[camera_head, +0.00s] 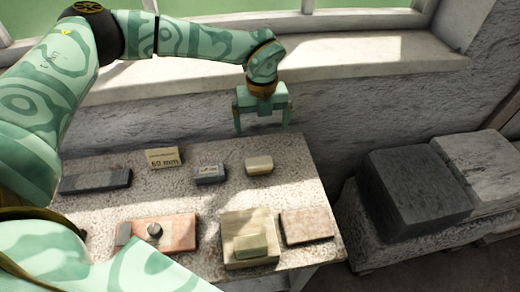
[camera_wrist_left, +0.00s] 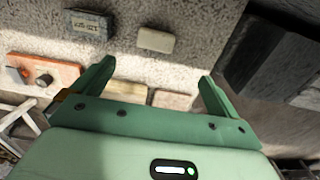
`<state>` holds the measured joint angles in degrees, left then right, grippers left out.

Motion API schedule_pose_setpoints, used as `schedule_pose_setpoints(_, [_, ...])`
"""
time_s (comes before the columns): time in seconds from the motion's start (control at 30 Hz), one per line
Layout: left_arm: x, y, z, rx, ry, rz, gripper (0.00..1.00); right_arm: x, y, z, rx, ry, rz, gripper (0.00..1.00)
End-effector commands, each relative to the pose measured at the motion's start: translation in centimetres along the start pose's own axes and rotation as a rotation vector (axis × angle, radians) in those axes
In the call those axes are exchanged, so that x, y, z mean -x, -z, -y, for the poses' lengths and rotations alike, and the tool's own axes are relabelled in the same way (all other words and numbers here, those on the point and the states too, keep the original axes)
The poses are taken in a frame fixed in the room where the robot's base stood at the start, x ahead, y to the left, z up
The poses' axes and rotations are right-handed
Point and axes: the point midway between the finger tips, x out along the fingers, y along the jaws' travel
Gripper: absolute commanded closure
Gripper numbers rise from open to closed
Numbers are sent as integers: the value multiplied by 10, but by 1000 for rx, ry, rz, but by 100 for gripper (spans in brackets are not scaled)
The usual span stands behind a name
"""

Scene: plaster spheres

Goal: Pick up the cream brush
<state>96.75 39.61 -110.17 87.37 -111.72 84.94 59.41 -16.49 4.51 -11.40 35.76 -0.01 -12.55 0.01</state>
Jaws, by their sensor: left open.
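A small cream block (camera_head: 259,165), which looks like the cream brush, lies on the speckled stone table (camera_head: 215,199) near its back edge. No bristles can be made out on it. It also shows in the left wrist view (camera_wrist_left: 155,40), ahead of the space between the fingers. My left gripper (camera_head: 262,126) is open and empty, fingers pointing down, above and behind the cream block in the head view. It is apart from the block. In the left wrist view both fingers (camera_wrist_left: 155,74) are spread wide. My right gripper is not in view.
A grey labelled block (camera_head: 209,174) lies just left of the cream block. A "60 mm" card (camera_head: 164,158), a dark block (camera_head: 96,181), a reddish board (camera_head: 165,234), a beige slab (camera_head: 248,225) and a pinkish slab (camera_head: 307,226) surround them. Dark stone (camera_head: 415,190) stands right; the wall is behind.

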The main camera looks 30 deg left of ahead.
Motion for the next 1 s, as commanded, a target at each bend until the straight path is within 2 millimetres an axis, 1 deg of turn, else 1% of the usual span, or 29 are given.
schedule_pose_setpoints(0.07, [-9,0,0,0,-2,-2,2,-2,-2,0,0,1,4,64])
schedule_pose_setpoints(0.13, [-23,1,0,0,-4,-3,2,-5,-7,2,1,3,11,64])
schedule_pose_setpoints(0.3, [-67,1,-1,0,-3,-4,2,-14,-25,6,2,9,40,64])
schedule_pose_setpoints(0.4, [-89,1,-1,-1,-4,-4,2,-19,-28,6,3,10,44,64])
schedule_pose_setpoints(0.5, [-104,1,-1,-1,-2,-3,2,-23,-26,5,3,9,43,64])
schedule_pose_setpoints(0.63, [-111,1,-1,-1,0,-2,2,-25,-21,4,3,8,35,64])
schedule_pose_setpoints(0.77, [-121,2,-3,-1,-2,-2,2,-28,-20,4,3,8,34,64])
schedule_pose_setpoints(0.9, [-145,5,-9,-1,-3,-4,2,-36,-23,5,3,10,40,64])
schedule_pose_setpoints(1.0, [-161,5,-9,0,-3,-4,2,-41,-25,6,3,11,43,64])
